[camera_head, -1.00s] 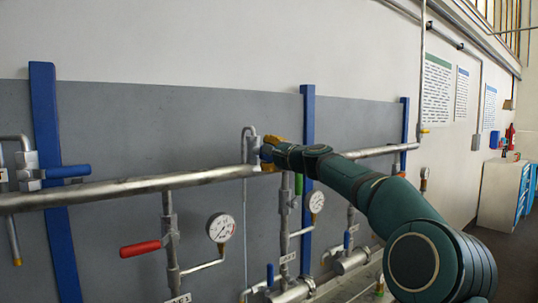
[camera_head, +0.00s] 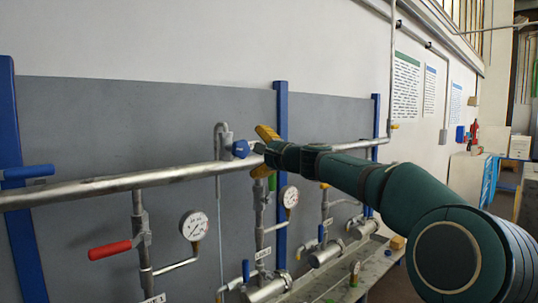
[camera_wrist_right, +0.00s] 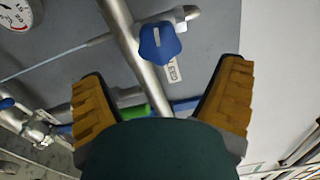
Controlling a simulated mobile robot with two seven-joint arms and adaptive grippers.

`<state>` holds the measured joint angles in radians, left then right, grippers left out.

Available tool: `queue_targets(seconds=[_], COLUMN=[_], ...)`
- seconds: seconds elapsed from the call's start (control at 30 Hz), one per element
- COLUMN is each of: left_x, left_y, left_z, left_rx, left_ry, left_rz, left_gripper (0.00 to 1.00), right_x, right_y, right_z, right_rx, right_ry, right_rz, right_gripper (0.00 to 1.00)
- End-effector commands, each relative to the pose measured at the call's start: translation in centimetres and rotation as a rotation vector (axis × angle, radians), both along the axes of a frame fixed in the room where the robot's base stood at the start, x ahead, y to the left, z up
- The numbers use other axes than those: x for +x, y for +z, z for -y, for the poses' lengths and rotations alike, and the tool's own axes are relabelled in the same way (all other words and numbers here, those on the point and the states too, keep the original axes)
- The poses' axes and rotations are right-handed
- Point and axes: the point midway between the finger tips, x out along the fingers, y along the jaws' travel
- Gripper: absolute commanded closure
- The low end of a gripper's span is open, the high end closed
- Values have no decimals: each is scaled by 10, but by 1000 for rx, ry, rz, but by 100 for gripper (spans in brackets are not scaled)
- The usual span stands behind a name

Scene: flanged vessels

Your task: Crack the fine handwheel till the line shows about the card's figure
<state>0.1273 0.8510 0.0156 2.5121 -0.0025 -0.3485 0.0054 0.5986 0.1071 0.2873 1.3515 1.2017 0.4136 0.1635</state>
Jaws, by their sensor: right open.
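A blue lobed handwheel (camera_head: 241,149) sits on a valve above the horizontal pipe. In the right wrist view the handwheel (camera_wrist_right: 160,43) lies beyond and between my fingertips, with a pale bar mark on its face. My right gripper (camera_head: 260,151) is open and empty, just right of the handwheel. Its yellow-padded fingers, also in the wrist view (camera_wrist_right: 162,72), stand apart, and a gap shows to the handwheel in the head view. A round gauge (camera_head: 194,226) and a second gauge (camera_head: 289,197) hang below the pipe; their readings are too small to tell. My left gripper is out of view.
The steel pipe (camera_head: 100,187) crosses in front of the grey panel. A red lever (camera_head: 110,250) and a blue lever (camera_head: 28,172) stick out at left. A blue post (camera_head: 281,110) stands behind my gripper. Printed sheets (camera_head: 406,87) hang on the wall; their text is unreadable.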

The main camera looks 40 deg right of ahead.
Motion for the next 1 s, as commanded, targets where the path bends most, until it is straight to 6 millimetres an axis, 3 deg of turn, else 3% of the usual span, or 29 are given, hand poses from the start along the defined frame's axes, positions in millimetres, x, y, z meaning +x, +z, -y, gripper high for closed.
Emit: queue_targets(seconds=[0.13,0.33,1.0], left_x=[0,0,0], left_y=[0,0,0], left_z=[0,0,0], left_rx=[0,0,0], left_ry=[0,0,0], left_rz=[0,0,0], left_gripper=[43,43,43], right_x=[-26,-44,-47], right_y=[1,0,0], right_z=[2,3,4], right_rx=[-1,0,1], right_ry=[-1,0,1], right_rz=[1,-1,0], right_gripper=[9,9,9])
